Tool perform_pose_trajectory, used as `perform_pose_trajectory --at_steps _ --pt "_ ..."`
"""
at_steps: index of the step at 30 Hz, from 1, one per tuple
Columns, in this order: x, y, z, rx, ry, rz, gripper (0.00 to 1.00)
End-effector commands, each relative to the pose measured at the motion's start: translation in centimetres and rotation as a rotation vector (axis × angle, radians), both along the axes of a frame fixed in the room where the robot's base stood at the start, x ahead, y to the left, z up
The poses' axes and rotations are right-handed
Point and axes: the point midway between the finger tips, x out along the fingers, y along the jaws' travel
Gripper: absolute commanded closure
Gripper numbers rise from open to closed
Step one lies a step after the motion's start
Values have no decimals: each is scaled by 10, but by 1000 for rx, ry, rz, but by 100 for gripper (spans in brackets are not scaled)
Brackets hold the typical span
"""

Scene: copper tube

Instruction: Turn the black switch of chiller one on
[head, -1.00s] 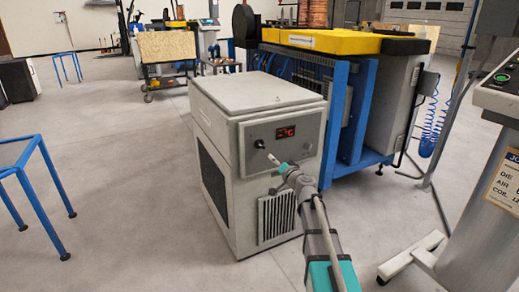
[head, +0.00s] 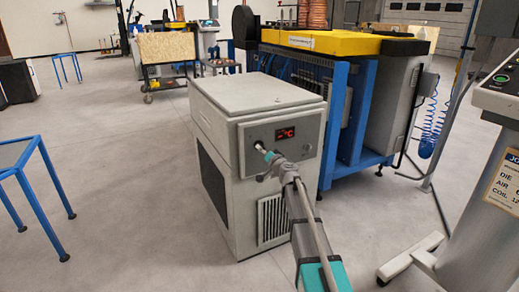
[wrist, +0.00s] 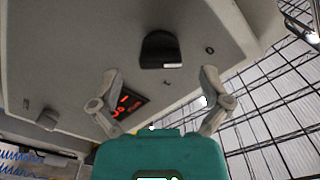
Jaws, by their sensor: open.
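The chiller (head: 222,215) is a pale grey box with a red-lit display (head: 285,134) on its front panel. Its black switch (head: 259,145) sits left of the display, partly hidden by my gripper (head: 264,160) in the head view. In the wrist view the black switch (wrist: 160,50) is a dark rounded knob just beyond and between the fingertips of my gripper (wrist: 160,74). The fingers are apart and hold nothing. The display (wrist: 124,104) shows near the left finger. Whether a finger touches the switch cannot be told.
A blue-framed machine (head: 350,110) with a yellow top stands close behind and right of the chiller. A grey control pedestal (head: 490,180) stands at the right. A blue-legged table (head: 38,200) is at the left. Floor left of the chiller is clear.

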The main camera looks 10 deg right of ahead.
Motion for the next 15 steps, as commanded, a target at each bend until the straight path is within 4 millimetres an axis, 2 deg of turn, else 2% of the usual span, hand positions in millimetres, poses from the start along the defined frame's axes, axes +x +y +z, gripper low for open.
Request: perform_pose_trajectory --at_steps 1,6,15 --pt "10 3 0 0 0 0 3" --pt "27 8 0 0 0 0 3" --pt "36 12 0 0 0 0 3"
